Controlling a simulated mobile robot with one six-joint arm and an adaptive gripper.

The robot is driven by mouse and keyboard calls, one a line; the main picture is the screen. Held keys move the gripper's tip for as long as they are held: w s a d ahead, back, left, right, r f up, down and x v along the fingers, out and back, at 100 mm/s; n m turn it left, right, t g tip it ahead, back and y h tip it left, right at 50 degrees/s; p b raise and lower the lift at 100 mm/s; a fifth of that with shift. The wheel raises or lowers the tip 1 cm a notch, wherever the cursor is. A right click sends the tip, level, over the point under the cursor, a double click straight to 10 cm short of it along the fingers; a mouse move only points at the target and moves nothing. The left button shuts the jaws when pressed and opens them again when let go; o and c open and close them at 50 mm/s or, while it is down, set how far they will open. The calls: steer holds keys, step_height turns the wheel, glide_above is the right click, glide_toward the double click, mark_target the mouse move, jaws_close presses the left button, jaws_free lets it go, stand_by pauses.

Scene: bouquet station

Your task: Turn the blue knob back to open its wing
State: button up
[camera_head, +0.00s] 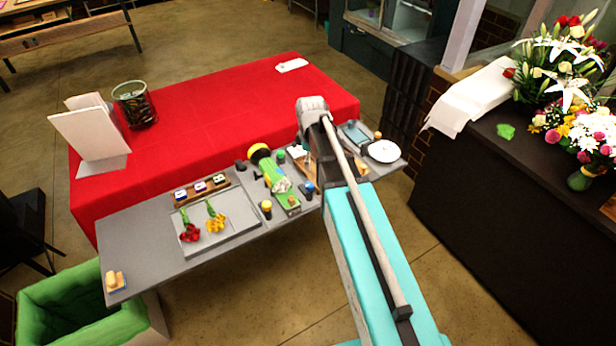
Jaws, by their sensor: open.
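The blue knob (309,187) stands on the grey bench just left of my arm, at the right front of a green fixture (289,200). A bundle with a yellow end (259,152) lies in this fixture. A green knob (281,156) stands behind the blue one and a yellow knob (266,206) stands to its left. The wings are too small to tell open from closed. My arm reaches over the bench right of the blue knob. I cannot make out my gripper; my arm hides that area.
A tray (242,234) with red and yellow flowers lies left on the bench. A rack of small blocks (201,188) stands behind it. A white plate (384,151) lies at the right. A red-covered table (215,110) is behind; a green-lined bin (75,312) stands front left.

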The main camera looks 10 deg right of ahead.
mark_target(310, 185)
steer(key=shift+w+r+n, duration=0.45)
steer(key=shift+w+n, duration=0.05)
steer(key=shift+w, duration=0.05)
steer(key=shift+f, duration=0.1)
step_height(310, 185, down, 14)
steer(key=b, duration=1.3)
stand_by(0.4)
steer(key=shift+r, duration=0.2)
